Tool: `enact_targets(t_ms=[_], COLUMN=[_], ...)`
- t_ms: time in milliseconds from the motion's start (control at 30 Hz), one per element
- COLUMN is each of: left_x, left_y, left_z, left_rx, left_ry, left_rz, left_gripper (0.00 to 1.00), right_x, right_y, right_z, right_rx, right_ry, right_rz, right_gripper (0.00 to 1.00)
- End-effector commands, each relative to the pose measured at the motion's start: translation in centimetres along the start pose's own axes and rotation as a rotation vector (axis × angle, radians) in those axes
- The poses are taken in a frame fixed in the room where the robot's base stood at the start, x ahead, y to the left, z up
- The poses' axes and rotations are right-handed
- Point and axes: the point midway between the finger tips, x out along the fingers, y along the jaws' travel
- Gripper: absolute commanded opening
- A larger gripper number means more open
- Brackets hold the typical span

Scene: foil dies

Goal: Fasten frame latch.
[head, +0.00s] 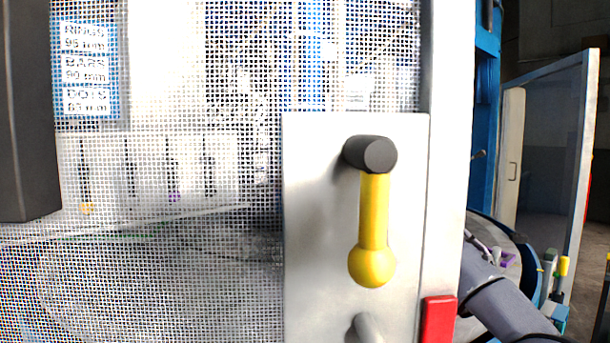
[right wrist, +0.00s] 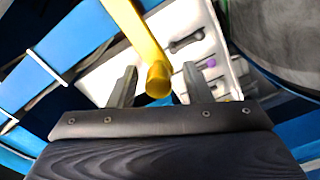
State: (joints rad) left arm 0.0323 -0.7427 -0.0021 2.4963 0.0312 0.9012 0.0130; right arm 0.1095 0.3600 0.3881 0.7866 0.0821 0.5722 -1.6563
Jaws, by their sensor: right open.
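The latch is on a pale metal plate (head: 318,220) at the edge of a mesh panel (head: 180,260) in the head view. Its yellow handle (head: 373,210) hangs straight down from a dark round pivot (head: 378,155) and ends in a ball. A grey peg (head: 366,327) sticks out below the ball, apart from it. My right gripper (right wrist: 157,85) is open in the right wrist view. The end of a yellow bar (right wrist: 142,35) shows between its fingers; I cannot tell whether it is the latch handle or whether it touches. My left gripper is not in view.
A red block (head: 438,320) sits at the plate's lower right, by the pale post (head: 447,150). Labels (head: 85,70) and hanging tools show behind the mesh. A glazed panel (head: 555,150) stands at the right. Blue beams (right wrist: 75,35) surround the right wrist view.

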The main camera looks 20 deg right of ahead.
Motion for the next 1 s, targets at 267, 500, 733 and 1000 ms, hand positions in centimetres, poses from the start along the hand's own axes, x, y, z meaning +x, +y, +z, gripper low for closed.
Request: enact_targets(t_ms=[267, 500, 733, 1000], left_x=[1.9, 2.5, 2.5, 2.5], left_y=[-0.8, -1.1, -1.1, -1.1], left_z=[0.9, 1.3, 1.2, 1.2], left_rx=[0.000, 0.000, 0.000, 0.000], left_ry=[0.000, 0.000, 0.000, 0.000], left_rz=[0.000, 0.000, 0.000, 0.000], left_gripper=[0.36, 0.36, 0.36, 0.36], right_x=[-4.7, -7.2, -7.4, -7.3], right_y=[-0.3, -0.2, -0.1, -0.1], right_z=[0.2, 0.1, 0.0, 0.0], right_rx=[-0.003, -0.001, -0.001, -0.001], right_ry=[-0.003, -0.002, -0.001, -0.001], right_rz=[0.002, -0.001, -0.002, -0.001], right_gripper=[0.45, 0.45, 0.45, 0.45])
